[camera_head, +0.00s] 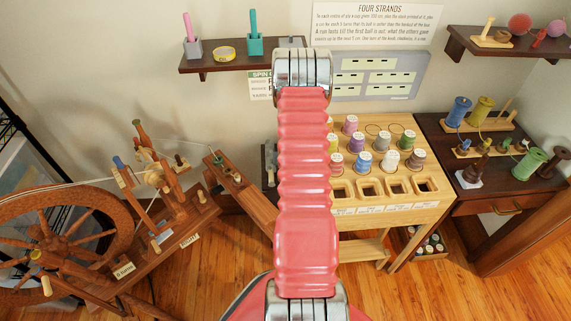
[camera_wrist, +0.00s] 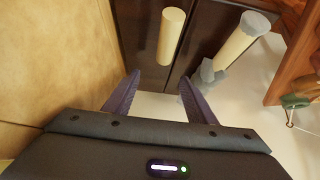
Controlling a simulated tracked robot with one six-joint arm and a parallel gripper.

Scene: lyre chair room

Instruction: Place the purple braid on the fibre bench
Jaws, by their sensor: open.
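A light wooden bench (camera_head: 400,208), which may be the fibre bench, stands right of centre in the head view, partly behind my arm. It carries several small coloured rolls with pale tops in its upper rows; one is purple (camera_head: 350,126) and may be the purple braid. Square openings in the bench's front row look empty. My gripper (camera_wrist: 155,92) shows in the wrist view with its two fingers apart and nothing between them. A cream cylinder (camera_wrist: 171,36) and a grey-ended cream cylinder (camera_wrist: 240,40) are beyond the fingertips. My gripper is hidden in the head view.
A dark side table (camera_head: 470,180) with spools stands right of the bench. A spinning wheel (camera_head: 70,235) fills the left. Wall shelves (camera_head: 225,62) (camera_head: 510,45) hang at the back. Wooden floor (camera_head: 345,290) shows in front.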

